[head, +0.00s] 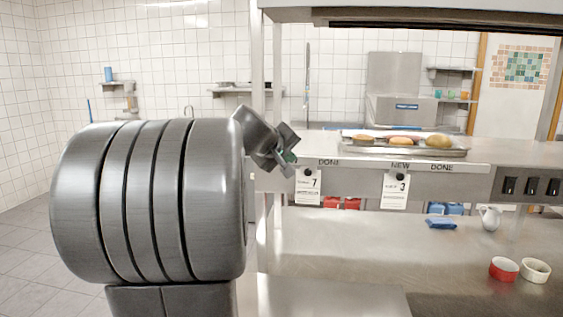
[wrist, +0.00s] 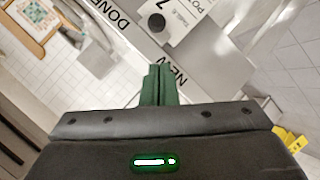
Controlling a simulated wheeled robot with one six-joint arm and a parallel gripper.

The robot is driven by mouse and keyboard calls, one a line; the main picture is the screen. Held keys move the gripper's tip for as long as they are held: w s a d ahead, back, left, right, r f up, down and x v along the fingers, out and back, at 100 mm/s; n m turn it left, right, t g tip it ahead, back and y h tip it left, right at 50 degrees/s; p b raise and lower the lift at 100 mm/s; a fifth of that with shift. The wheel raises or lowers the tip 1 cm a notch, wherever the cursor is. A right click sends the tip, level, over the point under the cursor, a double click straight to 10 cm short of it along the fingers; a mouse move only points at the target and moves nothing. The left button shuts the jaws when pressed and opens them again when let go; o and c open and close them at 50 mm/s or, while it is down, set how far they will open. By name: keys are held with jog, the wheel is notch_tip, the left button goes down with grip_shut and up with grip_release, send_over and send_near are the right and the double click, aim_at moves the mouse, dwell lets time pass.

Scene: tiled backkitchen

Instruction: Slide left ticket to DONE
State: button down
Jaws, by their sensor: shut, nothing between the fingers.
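The left ticket (head: 308,187), a white card marked 7, hangs from a black round knob (head: 307,172) on the steel rail, just left of and below the left DONE label (head: 329,162). In the wrist view the ticket (wrist: 182,22) and its knob (wrist: 156,21) lie beyond the fingertips, between the words NEW (wrist: 172,70) and DONE (wrist: 110,20). My gripper (head: 291,157) is at the rail's left end, just left of the knob. Its green fingers (wrist: 158,68) are shut and empty, apart from the knob in the wrist view.
A second ticket (head: 396,190), marked 3, hangs under the right NEW label, with another DONE label to its right. A tray (head: 440,152) with food stands on the shelf above. Black switches (head: 532,186) sit at the right. Red and white bowls stand on the counter below.

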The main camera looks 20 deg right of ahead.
jog(key=shift+s+d+f, duration=0.2)
jog(key=shift+d+f, duration=0.35)
jog(key=shift+d, duration=0.05)
jog(key=shift+s+d+f, duration=0.15)
jog(key=shift+d+f, duration=0.5)
jog(key=shift+f, duration=0.1)
jog(key=s+d, duration=0.1)
jog(key=d, duration=0.1)
jog(key=s+d, duration=0.1)
jog(key=d, duration=0.1)
jog(key=d+p, duration=0.1)
jog(key=d, duration=0.1)
jog(key=shift+s, duration=0.4)
jog(key=shift+a, duration=0.1)
jog(key=w+a+r+v, duration=0.1)
jog(key=w+v, duration=0.1)
jog(key=v, duration=1.1)
jog(key=shift+w+r+b, duration=0.15)
jog(key=shift+r+b, duration=0.1)
jog(key=shift+b, duration=0.05)
